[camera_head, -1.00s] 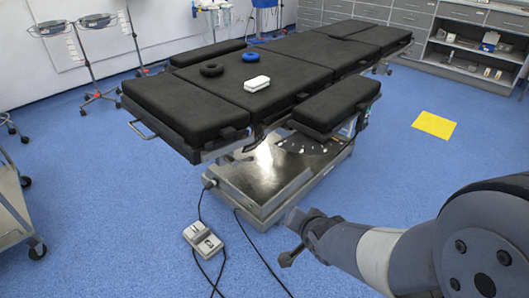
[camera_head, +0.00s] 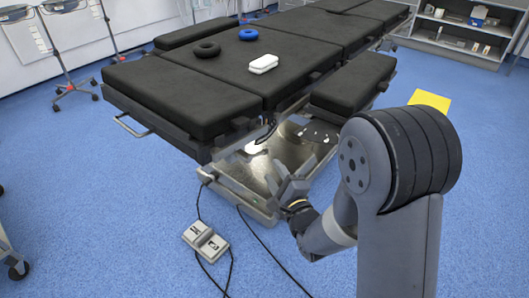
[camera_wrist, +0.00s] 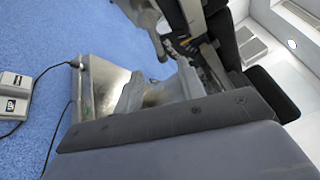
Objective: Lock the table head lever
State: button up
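The operating table's near-left black padded section (camera_head: 165,92) has a metal side rail. A dark lever-like part (camera_head: 264,134) hangs at the joint beside this section; its locked or unlocked state cannot be told. In the wrist view a dark fitting (camera_wrist: 184,44) shows at the table's underside, beyond the fingers. My gripper (camera_head: 288,178) is below and in front of that joint, over the table base, with two fingers apart and nothing between them. It also shows in the wrist view (camera_wrist: 157,78), pointing toward the table's underside, apart from the fitting.
The metal table base (camera_head: 235,180) stands below my gripper. A foot pedal (camera_head: 205,242) with cables lies on the floor at front left.

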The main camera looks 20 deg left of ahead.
aim_at(262, 151)
jog(key=b+x, duration=0.1)
jog(key=x, duration=0.8)
jog(key=shift+w+a, duration=0.1)
jog(key=shift+c, duration=0.4)
grip_shut()
